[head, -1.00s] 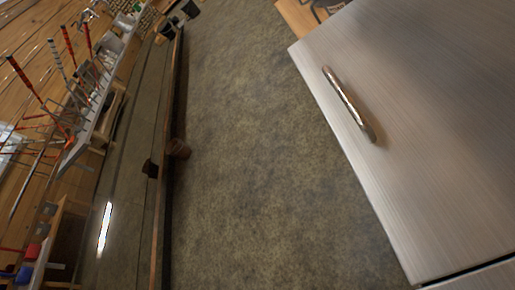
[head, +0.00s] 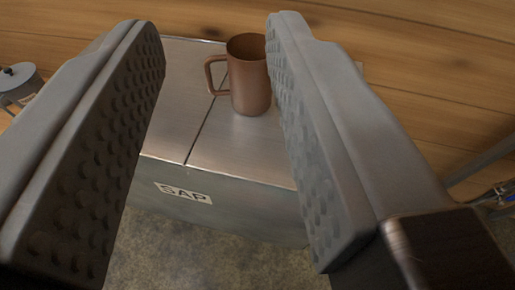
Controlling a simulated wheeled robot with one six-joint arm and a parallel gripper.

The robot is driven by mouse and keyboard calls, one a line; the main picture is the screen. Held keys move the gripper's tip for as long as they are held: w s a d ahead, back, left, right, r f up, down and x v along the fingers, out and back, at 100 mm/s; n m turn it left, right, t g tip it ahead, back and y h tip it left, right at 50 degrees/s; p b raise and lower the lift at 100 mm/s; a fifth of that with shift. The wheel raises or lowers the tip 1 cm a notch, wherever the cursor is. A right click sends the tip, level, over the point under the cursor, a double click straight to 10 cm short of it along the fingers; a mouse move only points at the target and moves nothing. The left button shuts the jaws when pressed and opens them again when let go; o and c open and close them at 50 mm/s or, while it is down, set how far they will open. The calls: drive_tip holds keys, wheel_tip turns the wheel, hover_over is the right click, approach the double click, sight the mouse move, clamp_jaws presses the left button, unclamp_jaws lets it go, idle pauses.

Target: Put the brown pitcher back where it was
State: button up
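The brown pitcher (head: 250,84) stands upright on a grey metal box labelled SAP (head: 240,150), near its back edge. Its handle points left and its open top shows. My gripper (head: 216,40) is open and empty in the near foreground. Its two textured grey fingers stand wide apart, and the pitcher shows between them, beyond the tips and closer to the right finger. The right finger slightly overlaps the pitcher's right edge in the picture. I see no contact.
A wooden plank wall (head: 420,75) stands behind the box. A grey lidded vessel (head: 20,85) is at the far left. Metal bars and small parts (head: 497,195) are at the right edge. Bare floor (head: 165,250) lies in front of the box.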

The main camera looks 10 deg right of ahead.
drive_tip(key=s, duration=0.2)
drive_tip(key=s+r+t, duration=0.1)
drive_tip(key=shift+s+d+r, duration=0.1)
drive_tip(key=shift+s, duration=0.25)
idle(0.3)
